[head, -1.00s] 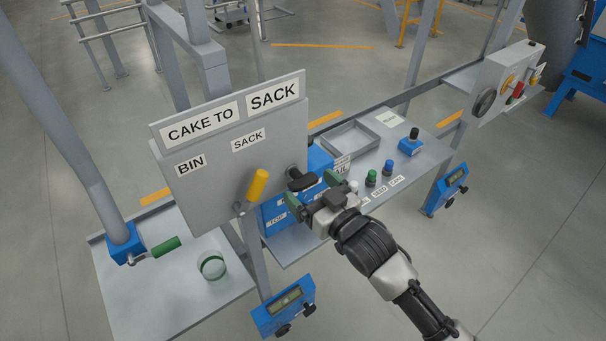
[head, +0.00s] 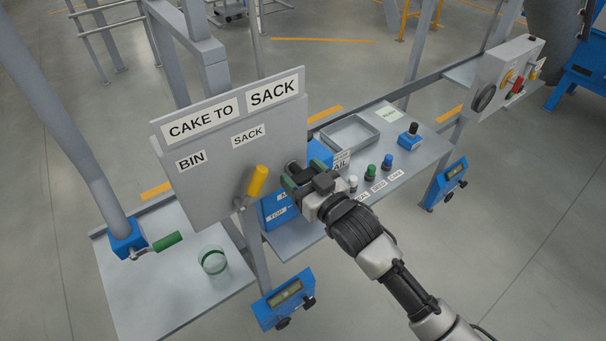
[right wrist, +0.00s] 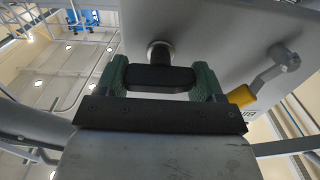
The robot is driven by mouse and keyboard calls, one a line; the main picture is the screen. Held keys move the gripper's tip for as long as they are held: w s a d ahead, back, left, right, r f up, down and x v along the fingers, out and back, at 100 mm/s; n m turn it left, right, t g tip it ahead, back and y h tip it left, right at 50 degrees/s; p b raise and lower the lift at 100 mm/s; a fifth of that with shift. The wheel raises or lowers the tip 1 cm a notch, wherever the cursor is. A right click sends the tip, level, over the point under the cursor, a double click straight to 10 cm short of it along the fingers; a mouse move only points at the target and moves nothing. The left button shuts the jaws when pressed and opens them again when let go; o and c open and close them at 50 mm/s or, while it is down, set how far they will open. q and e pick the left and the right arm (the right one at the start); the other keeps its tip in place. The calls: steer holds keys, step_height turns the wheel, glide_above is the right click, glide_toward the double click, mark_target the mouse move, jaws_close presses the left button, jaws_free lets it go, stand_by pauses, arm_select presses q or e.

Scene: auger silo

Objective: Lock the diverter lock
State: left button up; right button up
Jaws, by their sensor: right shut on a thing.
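The grey diverter panel (head: 225,185) carries the signs CAKE TO, SACK and BIN, and a lever with a yellow handle (head: 257,181). The diverter lock appears to be the black knob at the panel's right edge, mostly hidden by my gripper in the head view. In the right wrist view the black bar-shaped knob (right wrist: 146,77) sits on a round metal shaft. My right gripper (head: 292,183) is shut on this knob, with a green finger at each end of the bar. The yellow handle (right wrist: 242,96) shows beside it there. My left gripper is not in view.
A shelf with a grey tray (head: 350,133), several coloured-cap bottles and a blue block (head: 410,138) lies right of the panel. Lower left, a table holds a glass jar (head: 213,260) and a green-handled valve (head: 166,242). A blue display box (head: 285,299) hangs below.

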steer(key=shift+m, duration=0.3)
steer(key=m+p, duration=0.1)
steer(key=m, duration=0.1)
steer(key=shift+r+m, duration=0.1)
steer(key=shift+m, duration=0.3)
steer(key=m+p, duration=0.1)
steer(key=m, duration=0.3)
steer(key=shift+w+d+m, duration=0.1)
steer(key=shift+m, duration=0.2)
steer(key=m, duration=0.2)
steer(key=m+p, duration=0.1)
steer(key=m, duration=0.2)
steer(key=shift+d+f, duration=0.1)
steer(key=shift+f, duration=0.1)
steer(key=shift+f+m+p, duration=0.1)
steer(key=shift+m+p, duration=0.2)
steer(key=shift+m, duration=2.2)
steer(key=o, duration=0.9)
steer(key=shift+o, duration=0.2)
